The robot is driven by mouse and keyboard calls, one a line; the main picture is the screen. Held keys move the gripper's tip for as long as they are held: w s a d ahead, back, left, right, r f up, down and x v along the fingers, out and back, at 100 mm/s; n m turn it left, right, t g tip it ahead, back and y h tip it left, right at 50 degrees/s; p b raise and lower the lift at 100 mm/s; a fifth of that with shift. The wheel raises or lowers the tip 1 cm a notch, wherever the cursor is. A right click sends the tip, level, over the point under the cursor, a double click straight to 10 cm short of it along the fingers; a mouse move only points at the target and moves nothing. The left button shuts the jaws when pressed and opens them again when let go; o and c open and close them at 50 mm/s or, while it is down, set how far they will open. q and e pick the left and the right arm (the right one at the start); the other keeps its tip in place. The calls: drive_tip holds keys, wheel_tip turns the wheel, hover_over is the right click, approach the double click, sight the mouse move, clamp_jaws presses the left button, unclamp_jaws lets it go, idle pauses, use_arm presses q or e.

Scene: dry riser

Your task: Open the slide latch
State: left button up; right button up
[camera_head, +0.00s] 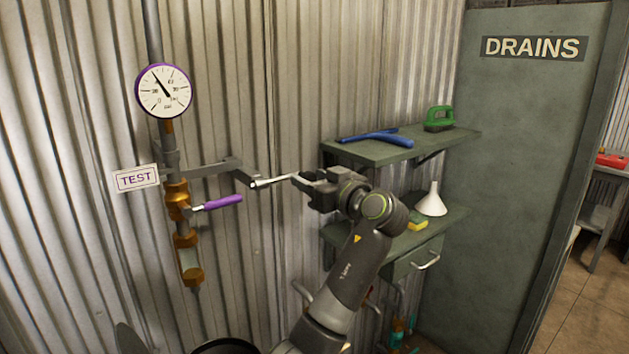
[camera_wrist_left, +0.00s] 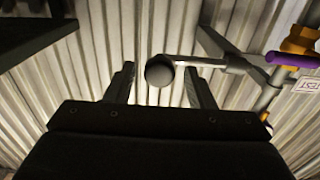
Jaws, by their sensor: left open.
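A pale metal rod (camera_head: 272,181) runs right from a grey bracket (camera_head: 215,167) on the wall pipe; it looks like the slide latch, though I cannot be sure. In the left wrist view its rounded end (camera_wrist_left: 160,72) appears between the two fingers of my left gripper (camera_wrist_left: 160,86). In the head view my left gripper (camera_head: 303,180) reaches the rod's right end with its fingers pointing left. The jaws are open, with gaps seen on both sides of the rounded end. Whether either finger touches it is unclear. My right gripper is not in view.
Left of the rod are a purple-handled valve (camera_head: 222,203), a pressure gauge (camera_head: 164,91) and a TEST sign (camera_head: 137,178). Right are a shelf (camera_head: 365,151) with a blue tool (camera_head: 377,136) and green brush (camera_head: 439,118), and a white funnel (camera_head: 432,200) below. Corrugated wall stands close behind.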

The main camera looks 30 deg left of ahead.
use_arm(q)
drive_tip(key=shift+d, duration=0.1)
drive_tip(key=shift+s+d+f, duration=0.1)
drive_tip(key=shift+d, duration=0.2)
drive_tip(key=b+v, duration=0.6)
drive_tip(key=v, duration=1)
drive_tip(key=shift+s+d, duration=0.2)
drive_tip(key=shift+d, duration=0.05)
